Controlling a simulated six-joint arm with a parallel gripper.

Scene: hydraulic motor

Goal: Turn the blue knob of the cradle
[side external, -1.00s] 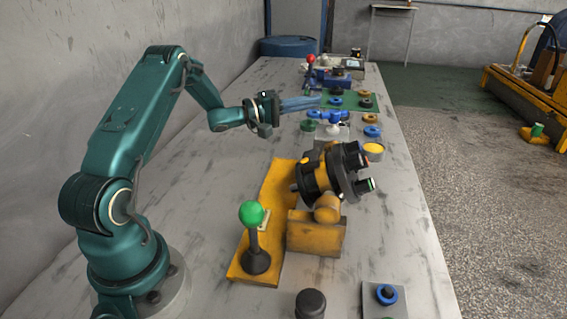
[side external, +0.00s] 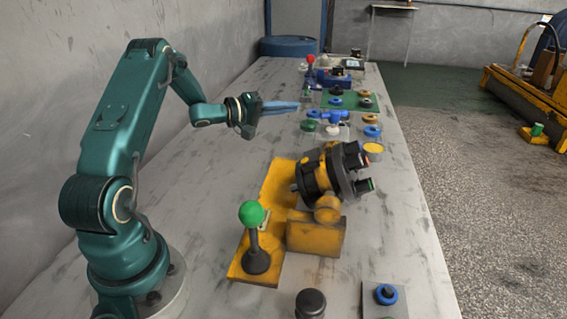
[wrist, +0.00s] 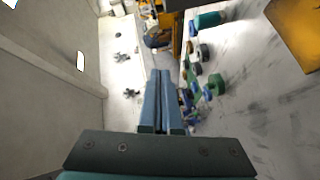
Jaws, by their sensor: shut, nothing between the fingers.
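My gripper (side external: 297,106) is shut and empty, its long blue fingers pointing right above the table. In the wrist view the closed fingers (wrist: 160,76) lie side by side. A yellow cradle (side external: 316,236) holds the black and yellow motor (side external: 325,172), tilted, in the middle of the table. I cannot make out a blue knob on this cradle. A blue lobed knob (side external: 336,117) on a small pale block (side external: 335,132) is right of my fingertips, apart from them. Another round blue knob (side external: 386,293) sits on a grey plate at the front right.
A green-balled lever (side external: 252,214) stands on the yellow base plate. A red-balled lever (side external: 311,61) and several round parts on a green mat (side external: 352,98) are farther back. A yellow-topped cup (side external: 373,150) stands near the right edge. The left part of the table (side external: 215,165) is bare.

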